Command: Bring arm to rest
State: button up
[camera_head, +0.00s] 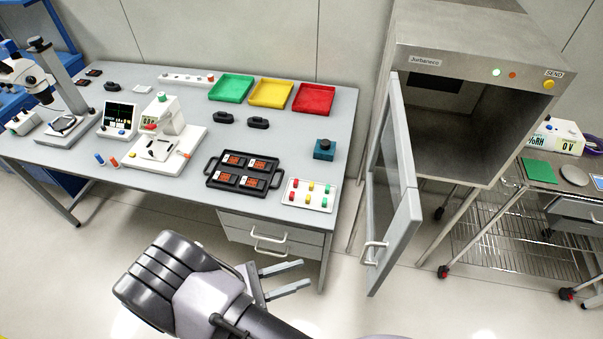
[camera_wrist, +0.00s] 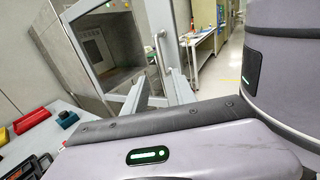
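My gripper (camera_head: 289,279) is at the lower middle of the head view, in front of the table and over the floor. Its two fingers are apart with nothing between them, and they point right toward the open cabinet door. In the wrist view my gripper (camera_wrist: 158,93) also shows its two fingers spread and empty, with the cabinet beyond. My arm reaches in from the bottom of the head view and touches nothing that I can see.
The table (camera_head: 240,197) holds a black tray (camera_head: 215,182), a white peg board (camera_head: 316,186) and coloured bins (camera_head: 231,88). The cabinet (camera_head: 455,130) stands open, its glass door (camera_head: 393,195) swung out right of my gripper. A wire-shelf cart (camera_head: 515,240) is at far right.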

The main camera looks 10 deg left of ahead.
jog(key=s+d+r+m+g+y+b, duration=0.1)
jog(key=d+r+m+y+b, duration=0.4)
jog(key=m, duration=0.8)
jog(key=s+d+r+m+y+b, duration=0.2)
jog(key=d+r+m+y+b, duration=0.2)
jog(key=d+m+y+b, duration=0.6)
jog(key=m+y+b, duration=0.2)
jog(key=m+y, duration=0.1)
jog(key=m, duration=0.1)
jog(key=shift+s+r+g+b, duration=0.2)
jog(key=shift+r+g+b, duration=0.1)
jog(key=shift+r+g, duration=0.1)
